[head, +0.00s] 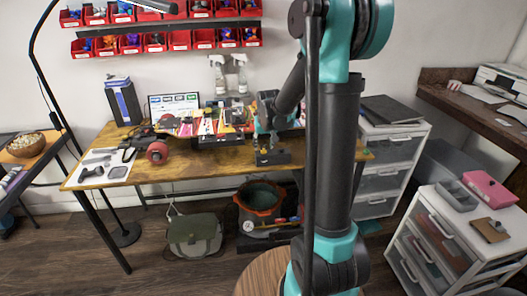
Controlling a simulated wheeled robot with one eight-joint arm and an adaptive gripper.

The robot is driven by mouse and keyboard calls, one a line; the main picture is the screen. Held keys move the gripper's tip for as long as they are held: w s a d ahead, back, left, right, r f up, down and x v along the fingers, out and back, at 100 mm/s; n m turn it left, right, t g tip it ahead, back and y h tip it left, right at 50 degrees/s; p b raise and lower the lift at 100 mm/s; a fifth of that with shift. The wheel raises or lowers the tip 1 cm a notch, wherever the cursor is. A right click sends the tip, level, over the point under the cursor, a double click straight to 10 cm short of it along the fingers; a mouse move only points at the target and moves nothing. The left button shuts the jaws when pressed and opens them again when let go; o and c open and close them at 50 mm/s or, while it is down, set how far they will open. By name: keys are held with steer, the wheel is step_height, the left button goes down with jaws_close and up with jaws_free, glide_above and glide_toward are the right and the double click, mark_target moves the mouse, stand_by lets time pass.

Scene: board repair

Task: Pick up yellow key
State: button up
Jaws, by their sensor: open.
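My gripper (267,142) points down over the right half of the wooden workbench (205,171). It is open, just above a small dark block or tray (272,158) near the bench's front edge. Small yellow bits (263,151) show at the fingertips on that dark block. They may be the yellow key, but they are too small to tell its shape. I cannot tell whether the fingers touch them.
Colourful tools in a holder (205,124) and spray bottles (241,75) stand behind. A skateboard-like item with a red wheel (157,152) lies left. White drawers (392,140) stand right. The bench's front middle is mostly clear.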

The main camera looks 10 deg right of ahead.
mark_target(263, 150)
steer(key=shift+x, duration=1.1)
steer(key=shift+c, duration=0.3)
jaws_close()
